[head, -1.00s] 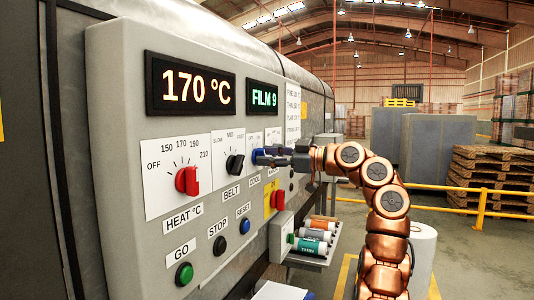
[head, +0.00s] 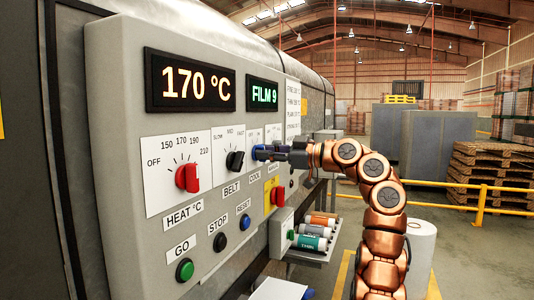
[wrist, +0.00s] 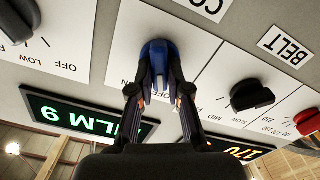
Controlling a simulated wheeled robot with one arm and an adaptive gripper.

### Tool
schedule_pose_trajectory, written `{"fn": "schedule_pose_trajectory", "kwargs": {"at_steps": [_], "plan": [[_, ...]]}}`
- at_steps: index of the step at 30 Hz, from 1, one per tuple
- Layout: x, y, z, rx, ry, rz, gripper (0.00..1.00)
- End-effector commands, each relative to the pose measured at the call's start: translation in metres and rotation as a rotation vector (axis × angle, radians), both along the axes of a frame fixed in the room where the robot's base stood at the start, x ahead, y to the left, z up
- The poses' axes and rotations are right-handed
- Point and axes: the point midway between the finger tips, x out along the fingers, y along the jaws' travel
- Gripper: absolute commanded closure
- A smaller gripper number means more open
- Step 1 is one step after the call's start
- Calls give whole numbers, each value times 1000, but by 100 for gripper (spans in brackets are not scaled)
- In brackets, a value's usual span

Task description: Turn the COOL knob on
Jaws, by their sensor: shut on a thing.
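The blue COOL knob (head: 259,153) is on the grey control panel, above the COOL label (head: 255,178). In the wrist view, which sees the panel upside down, the knob (wrist: 157,48) is at top centre on a white plate. My gripper (head: 272,153) reaches it from the right. Its two fingers (wrist: 158,82) are closed on the knob's sides. A pale strip shows on the knob between the fingers. The plate's markings around the knob are mostly hidden by the fingers, so I cannot tell which setting it points to.
The black BELT knob (head: 235,160) and red HEAT knob (head: 187,178) are to the left. Another black knob (wrist: 18,18) shows in the wrist view. A red switch on yellow (head: 277,196) and a shelf of rolls (head: 315,240) are below my arm.

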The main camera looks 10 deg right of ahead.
Motion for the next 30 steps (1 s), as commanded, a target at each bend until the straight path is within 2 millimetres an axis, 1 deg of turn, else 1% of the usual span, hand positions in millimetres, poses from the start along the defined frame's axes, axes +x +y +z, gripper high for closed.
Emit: {"fn": "schedule_pose_trajectory", "kwargs": {"at_steps": [11,15,30], "plan": [[-1,0,-1,47,62,1,100],[0,0,-3,93,126,2,100],[1,-1,2,284,387,3,100]]}}
